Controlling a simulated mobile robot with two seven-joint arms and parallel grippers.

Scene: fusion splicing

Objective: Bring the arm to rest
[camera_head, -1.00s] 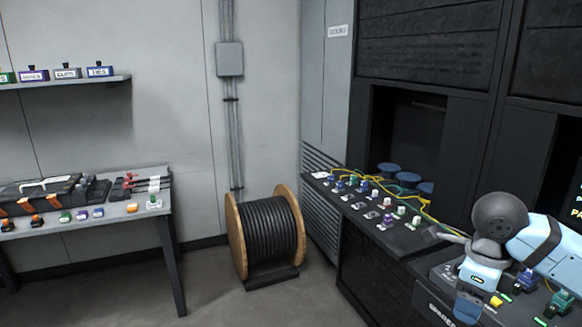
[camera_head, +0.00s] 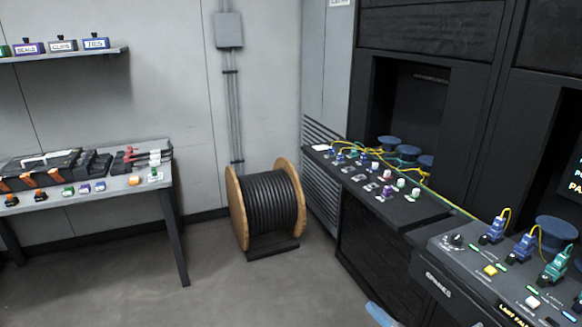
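Only a small light-blue piece of my arm (camera_head: 382,314) shows at the bottom edge, right of the middle, below the front of the dark bench. Neither gripper shows in the head view, so I cannot see whether either is open or shut. The splicing console (camera_head: 465,262) at the lower right has a row of plugs in it: two blue connectors, the first (camera_head: 493,230) and the second (camera_head: 524,246), and a green connector (camera_head: 557,262).
A dark shelf (camera_head: 425,212) with several small coloured connectors lies behind the console. A cable drum (camera_head: 268,203) stands on the floor in the middle. A grey table (camera_head: 130,187) with tools stands at the left. The floor between is clear.

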